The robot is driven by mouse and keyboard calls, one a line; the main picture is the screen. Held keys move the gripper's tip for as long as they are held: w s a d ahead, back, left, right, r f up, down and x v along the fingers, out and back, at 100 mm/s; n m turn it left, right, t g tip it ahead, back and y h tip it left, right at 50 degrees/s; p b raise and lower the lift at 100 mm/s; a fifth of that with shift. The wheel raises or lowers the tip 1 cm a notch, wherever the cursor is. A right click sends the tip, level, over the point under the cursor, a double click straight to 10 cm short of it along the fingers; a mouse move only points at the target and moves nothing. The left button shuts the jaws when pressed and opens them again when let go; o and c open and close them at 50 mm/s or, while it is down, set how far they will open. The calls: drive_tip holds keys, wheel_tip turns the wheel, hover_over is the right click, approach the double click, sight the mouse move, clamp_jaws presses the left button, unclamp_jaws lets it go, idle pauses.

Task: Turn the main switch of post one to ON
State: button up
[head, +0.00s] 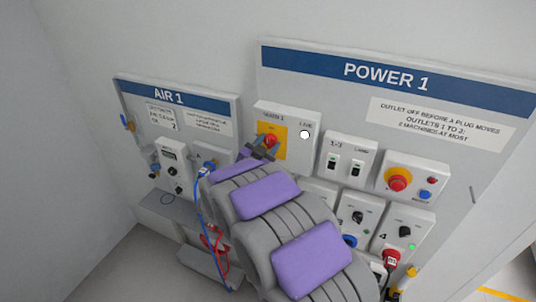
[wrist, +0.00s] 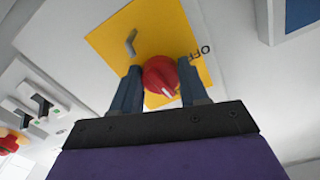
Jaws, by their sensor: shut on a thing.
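The main switch is a red rotary knob (head: 270,139) on a yellow plate (head: 279,152), in a white box on the POWER 1 board. In the wrist view the red knob (wrist: 165,76) sits between the two fingers of my gripper (wrist: 159,80), which is shut on it. The word OFF (wrist: 205,51) is printed on the yellow plate (wrist: 160,33) right of the knob. A white mark shows on the knob's face. In the head view my gripper (head: 259,151) reaches the switch from below left. A white LIVE lamp (head: 304,134) is right of the switch.
A grey bent tab (wrist: 130,42) stands out from the yellow plate beside the knob. The 1-3 breaker box (head: 346,158) and a red emergency button (head: 398,179) are to the right. The AIR 1 board (head: 207,101) with a blue hose (head: 200,205) is left. My arm hides the lower middle.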

drive_tip(key=m+b, duration=0.4)
drive_tip(key=b, duration=0.1)
drive_tip(key=shift+a+f+m, duration=0.1)
drive_tip(key=shift+a+m, duration=0.05)
drive_tip(key=shift+m, duration=0.25)
drive_tip(key=shift+m+b, duration=0.7)
drive_tip(key=shift+m, duration=0.1)
drive_tip(key=o, duration=1.1)
drive_tip(key=shift+c, duration=0.2)
drive_tip(key=shift+s, duration=0.1)
drive_tip(key=v, duration=1.7)
drive_tip(key=shift+p, duration=0.4)
drive_tip(key=shift+a, duration=0.2)
